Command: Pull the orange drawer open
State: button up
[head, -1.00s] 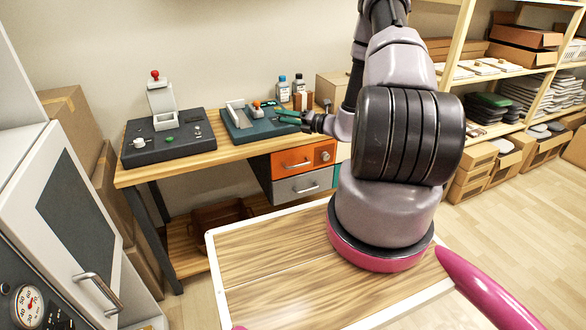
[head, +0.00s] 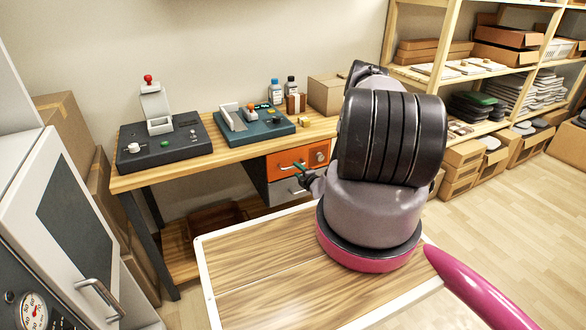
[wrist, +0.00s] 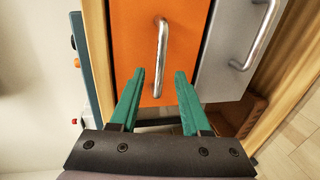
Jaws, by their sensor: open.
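The orange drawer (head: 284,163) sits under the workbench top, above a grey drawer, and is shut. It also fills the upper middle of the wrist view (wrist: 188,50). Its silver bar handle (wrist: 161,58) stands ahead of my gripper, between the lines of the two green fingers. My gripper (wrist: 159,75) is open and empty, with its fingertips just short of the handle's near end; I cannot tell the exact distance. In the head view my gripper (head: 299,170) appears small in front of the drawers, partly covering them. My arm hides the bench's right end.
The grey drawer (head: 283,190) has its own handle (wrist: 258,38). On the bench top (head: 225,155) stand a dark press unit (head: 165,142), a teal unit (head: 253,127), bottles and a box. A white-edged wooden surface (head: 255,268) lies in front of me.

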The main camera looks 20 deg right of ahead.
aim_at(294, 167)
jog(key=shift+x, duration=2.3)
jog(key=shift+c, duration=0.4)
grip_shut()
